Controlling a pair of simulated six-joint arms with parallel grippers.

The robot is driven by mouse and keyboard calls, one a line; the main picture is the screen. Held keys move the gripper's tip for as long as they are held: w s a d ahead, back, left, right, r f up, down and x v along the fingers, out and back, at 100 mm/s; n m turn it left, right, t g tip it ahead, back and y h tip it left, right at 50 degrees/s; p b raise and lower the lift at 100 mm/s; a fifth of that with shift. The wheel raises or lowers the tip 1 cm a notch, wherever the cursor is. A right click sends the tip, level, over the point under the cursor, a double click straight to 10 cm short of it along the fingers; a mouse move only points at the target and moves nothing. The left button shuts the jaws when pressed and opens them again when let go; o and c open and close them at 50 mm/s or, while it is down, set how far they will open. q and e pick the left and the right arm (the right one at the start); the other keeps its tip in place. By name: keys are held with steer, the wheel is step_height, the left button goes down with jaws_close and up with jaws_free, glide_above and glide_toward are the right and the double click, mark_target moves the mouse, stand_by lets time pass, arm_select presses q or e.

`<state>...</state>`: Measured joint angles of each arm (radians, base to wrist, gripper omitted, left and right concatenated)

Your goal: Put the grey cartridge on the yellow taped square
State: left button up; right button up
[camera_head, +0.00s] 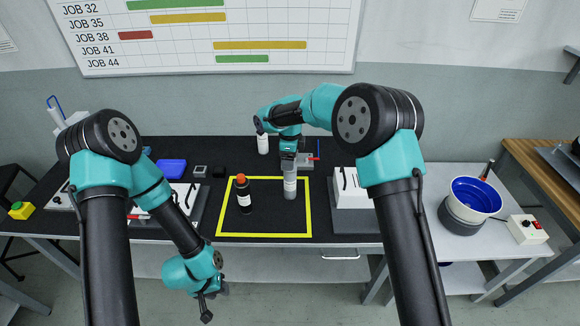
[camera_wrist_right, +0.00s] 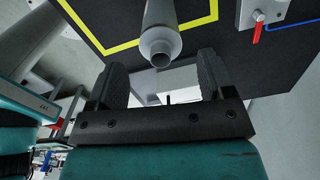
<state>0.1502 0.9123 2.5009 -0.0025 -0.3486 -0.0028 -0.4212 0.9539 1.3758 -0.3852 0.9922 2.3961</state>
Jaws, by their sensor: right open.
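The grey cartridge (camera_head: 290,183) stands upright inside the yellow taped square (camera_head: 264,235), near its back right corner. It also shows in the right wrist view (camera_wrist_right: 160,22), its nozzle end towards the gripper. My right gripper (camera_head: 288,160) is just above and behind the cartridge in the head view. In the right wrist view my right gripper (camera_wrist_right: 162,78) is open, with the cartridge's nozzle just beyond the fingertips and apart from them. My left gripper (camera_head: 207,304) hangs in front of the table's front edge; its jaws are too small to judge.
A black bottle with an orange cap (camera_head: 243,196) also stands inside the square. A white bottle (camera_head: 262,144) stands behind. A fixture with a red lever (camera_head: 304,161) is behind the square; a white block (camera_head: 350,190) is right of it. A blue bowl (camera_head: 476,197) stands far right.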

step_height(320, 180, up, 6)
